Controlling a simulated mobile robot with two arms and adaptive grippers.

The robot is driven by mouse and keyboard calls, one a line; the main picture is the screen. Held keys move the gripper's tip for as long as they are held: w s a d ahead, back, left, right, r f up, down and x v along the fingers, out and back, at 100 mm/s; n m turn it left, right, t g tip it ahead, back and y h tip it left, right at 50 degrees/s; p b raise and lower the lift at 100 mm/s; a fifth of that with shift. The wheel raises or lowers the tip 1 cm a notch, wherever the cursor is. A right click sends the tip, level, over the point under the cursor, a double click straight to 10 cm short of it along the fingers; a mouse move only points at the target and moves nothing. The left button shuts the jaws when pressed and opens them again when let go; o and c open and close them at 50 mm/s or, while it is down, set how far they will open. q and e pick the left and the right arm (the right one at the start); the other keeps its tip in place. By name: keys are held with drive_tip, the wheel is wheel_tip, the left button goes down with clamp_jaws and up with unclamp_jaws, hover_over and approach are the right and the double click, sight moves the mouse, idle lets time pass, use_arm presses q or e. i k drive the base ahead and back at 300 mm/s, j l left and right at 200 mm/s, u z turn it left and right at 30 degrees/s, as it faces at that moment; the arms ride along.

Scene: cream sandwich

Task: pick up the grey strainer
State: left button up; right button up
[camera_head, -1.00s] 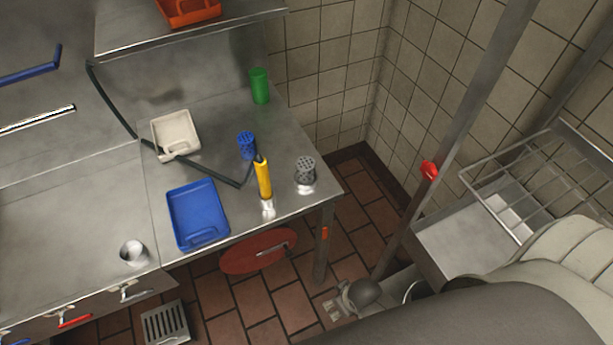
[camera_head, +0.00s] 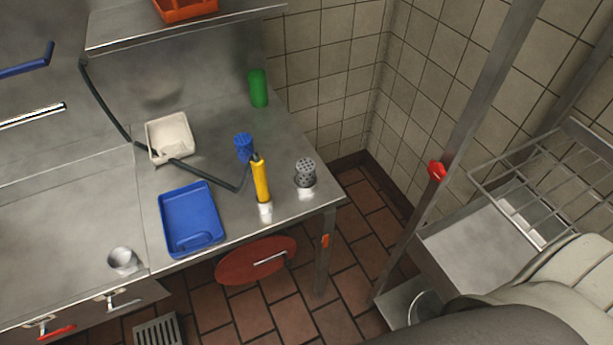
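The grey strainer (camera_head: 305,172), a small perforated cup-like piece, stands near the right end of the steel counter (camera_head: 275,212). A pale shiny patch shows at its foot. To its left is a yellow-handled tool (camera_head: 261,182), and beyond that a blue perforated piece (camera_head: 243,147). Nothing of mine touches the strainer. A large part of my own arm fills the bottom right corner. Neither of my grippers shows in this view.
A blue tray (camera_head: 172,222), a cream tray (camera_head: 151,132), a small metal cup (camera_head: 123,260) and a green cup (camera_head: 258,88) are on the counter. A dark hose crosses it. A steel post and wire rack (camera_head: 540,190) stand at the right.

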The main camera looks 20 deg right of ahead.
sight(305, 167)
drive_tip(key=i+j+z, duration=0.1)
drive_tip(key=z, duration=0.3)
drive_tip(key=i+j+z, duration=0.15)
drive_tip(key=z, duration=0.2)
drive_tip(key=i+j+z, duration=0.15)
drive_tip(key=z, duration=0.25)
drive_tip(key=k+j, duration=0.05)
